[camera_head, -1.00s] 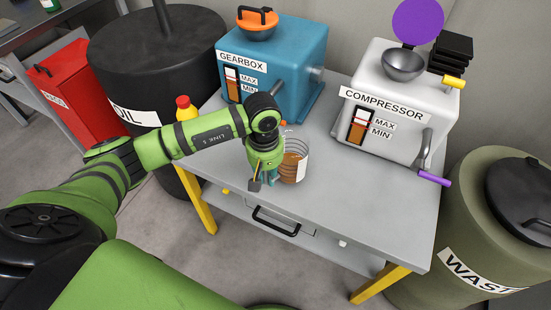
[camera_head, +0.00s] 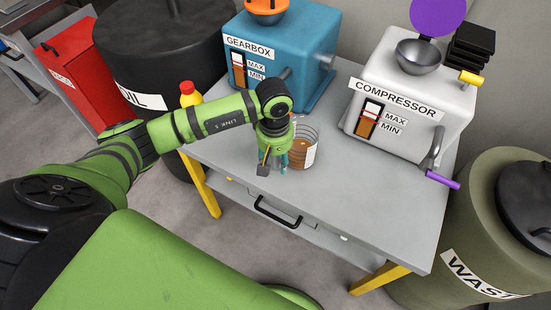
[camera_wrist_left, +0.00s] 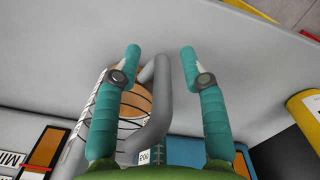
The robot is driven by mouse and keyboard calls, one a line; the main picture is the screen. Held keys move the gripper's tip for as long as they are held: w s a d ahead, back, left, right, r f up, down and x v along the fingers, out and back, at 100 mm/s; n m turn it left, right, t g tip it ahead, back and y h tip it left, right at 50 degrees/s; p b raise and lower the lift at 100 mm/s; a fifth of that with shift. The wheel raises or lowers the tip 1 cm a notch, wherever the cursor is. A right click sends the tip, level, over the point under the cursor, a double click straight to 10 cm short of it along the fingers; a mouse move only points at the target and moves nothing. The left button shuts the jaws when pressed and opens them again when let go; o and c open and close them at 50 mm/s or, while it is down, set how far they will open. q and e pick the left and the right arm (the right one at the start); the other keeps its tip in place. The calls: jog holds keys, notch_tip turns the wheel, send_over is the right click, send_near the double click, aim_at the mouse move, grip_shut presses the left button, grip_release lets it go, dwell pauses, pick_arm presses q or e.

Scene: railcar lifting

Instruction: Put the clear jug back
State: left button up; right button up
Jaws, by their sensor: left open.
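The clear jug (camera_head: 309,143) stands on the grey table, beside and partly behind my left gripper. It has a white label and brown liquid low inside. In the left wrist view the jug (camera_wrist_left: 112,128) is to the left, its grey handle (camera_wrist_left: 160,85) lying between my fingers. My left gripper (camera_head: 273,168) points down and is open; its two teal fingers (camera_wrist_left: 161,52) are spread on either side of the handle, with a gap at the right finger. The left finger overlaps the jug in that view; whether it touches cannot be told. My right gripper is out of view.
The blue gearbox (camera_head: 285,55) stands behind the jug and the white compressor (camera_head: 405,105) to its right. A yellow bottle with a red cap (camera_head: 189,95) is at the left. The table's front right (camera_head: 385,210) is clear. Oil and waste drums flank the table.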

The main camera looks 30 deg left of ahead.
pick_arm(q)
jog(key=shift+w+r, duration=0.1)
jog(key=shift+r, duration=0.2)
notch_tip(320, 180, up, 11)
jog(key=shift+w+a+f+b, duration=0.1)
jog(key=shift+b, duration=0.75)
jog(key=shift+r, duration=0.4)
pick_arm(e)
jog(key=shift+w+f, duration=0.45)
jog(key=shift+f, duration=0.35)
